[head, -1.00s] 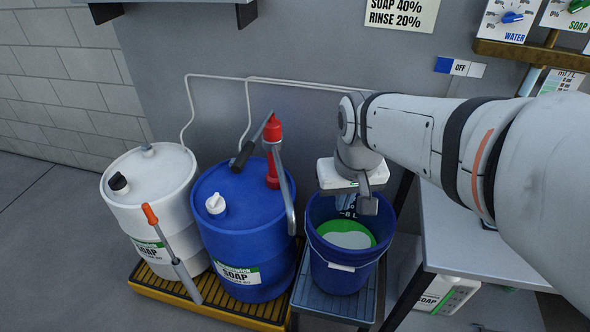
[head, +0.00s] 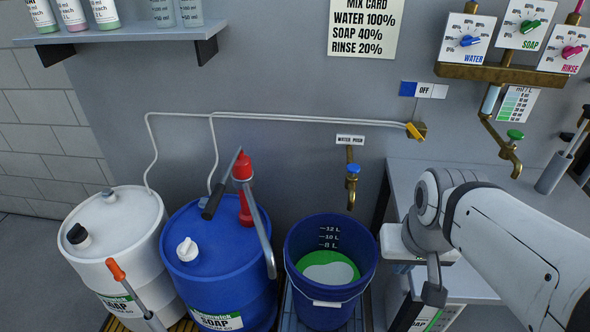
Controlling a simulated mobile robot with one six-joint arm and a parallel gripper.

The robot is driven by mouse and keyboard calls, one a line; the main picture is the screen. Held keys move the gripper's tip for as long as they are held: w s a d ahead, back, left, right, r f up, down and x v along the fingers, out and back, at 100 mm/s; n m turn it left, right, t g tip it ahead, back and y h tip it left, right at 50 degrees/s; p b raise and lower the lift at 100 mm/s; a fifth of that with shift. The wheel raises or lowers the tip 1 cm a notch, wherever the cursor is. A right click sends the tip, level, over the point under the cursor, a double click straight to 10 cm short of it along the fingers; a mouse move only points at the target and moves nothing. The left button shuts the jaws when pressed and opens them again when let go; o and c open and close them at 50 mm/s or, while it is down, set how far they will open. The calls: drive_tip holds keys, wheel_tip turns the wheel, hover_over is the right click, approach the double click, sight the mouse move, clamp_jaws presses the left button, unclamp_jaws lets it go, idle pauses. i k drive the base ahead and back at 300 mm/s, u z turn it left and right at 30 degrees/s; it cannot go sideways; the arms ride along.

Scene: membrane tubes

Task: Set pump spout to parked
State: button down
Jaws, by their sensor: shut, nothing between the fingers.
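The red hand pump (head: 243,172) stands on top of the blue soap drum (head: 222,262). Its grey metal spout (head: 263,235) slants down to the right, over the drum's right side, with its lower end beside the blue bucket (head: 322,305) and apart from the bucket's opening. The pump's dark-gripped lever (head: 216,194) slants down to the left. My gripper (head: 433,294) is shut and empty, pointing down to the right of the bucket, well apart from the pump. Its fingertips show small, near the counter.
The bucket holds green and whitish liquid below its litre marks. A brass water tap (head: 352,185) hangs above it. A white drum (head: 118,245) with an orange-handled tool (head: 130,290) stands left. A counter (head: 400,178) and dosing panel (head: 510,45) are right.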

sight(245, 184)
drive_tip(key=z, duration=0.15)
drive_tip(key=k, duration=1)
drive_tip(key=u, duration=0.65)
drive_tip(key=i, duration=1)
drive_tip(key=u, duration=0.05)
